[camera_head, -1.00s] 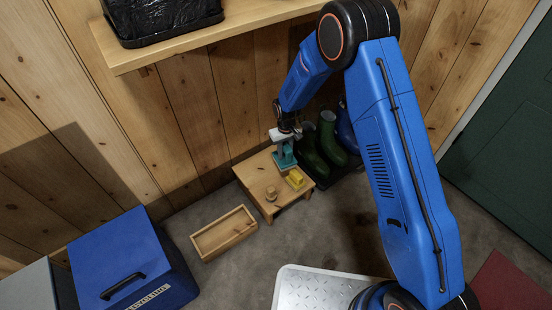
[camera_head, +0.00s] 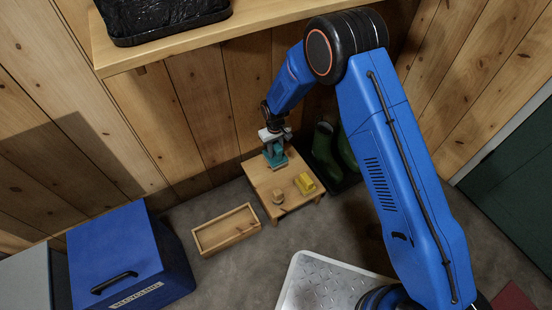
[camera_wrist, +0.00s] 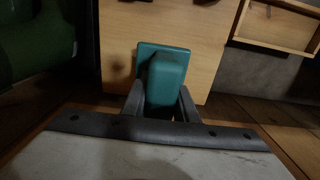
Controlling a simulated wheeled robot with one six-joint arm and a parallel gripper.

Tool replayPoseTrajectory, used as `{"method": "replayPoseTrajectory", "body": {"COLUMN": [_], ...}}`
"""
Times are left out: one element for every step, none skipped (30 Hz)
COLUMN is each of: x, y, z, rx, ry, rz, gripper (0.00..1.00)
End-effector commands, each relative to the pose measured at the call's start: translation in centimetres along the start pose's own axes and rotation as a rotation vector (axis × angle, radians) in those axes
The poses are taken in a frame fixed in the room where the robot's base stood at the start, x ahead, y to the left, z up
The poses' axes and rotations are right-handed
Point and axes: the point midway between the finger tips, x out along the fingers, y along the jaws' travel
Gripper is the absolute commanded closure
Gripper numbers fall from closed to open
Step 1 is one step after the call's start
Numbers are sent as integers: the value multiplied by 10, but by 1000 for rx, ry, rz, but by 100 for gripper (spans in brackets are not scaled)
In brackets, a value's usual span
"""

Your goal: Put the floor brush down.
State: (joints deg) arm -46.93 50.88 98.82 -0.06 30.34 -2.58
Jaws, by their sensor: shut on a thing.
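The floor brush (camera_head: 275,155) is a teal thing with a flat base plate and a block-like top. It is upright over the back edge of the small wooden bench (camera_head: 264,184). My gripper (camera_head: 272,136) comes from above and is shut on it. In the wrist view the brush (camera_wrist: 168,72) sits between my two dark fingers (camera_wrist: 160,105), with the bench top behind it. I cannot tell whether its base touches the bench top.
A wooden shelf (camera_head: 190,47) overhangs behind. The bench's middle has free room.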

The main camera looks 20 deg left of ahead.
Motion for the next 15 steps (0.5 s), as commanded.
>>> {"method": "replayPoseTrajectory", "body": {"x": [8,12,15,17,19,22,24,27,32,36,41,46,49,52,54], "y": [0,0,0,0,0,0,0,0,0,0,0,0,0,0,0], "z": [0,0,0,0,0,0,0,0,0,0,0,0,0,0,0], "rx": [0,0,0,0,0,0,0,0,1,1,1,1,1,1,1], "ry": [-1,-1,-1,-1,-1,0,0,0,0,-1,-2,-2,-1,0,1], "rz": [0,0,0,0,0,0,0,0,0,0,0,0,0,0,0], "gripper": [100,100,100,100,100,100,100,100,100,100,100,100,100,100,100]}}
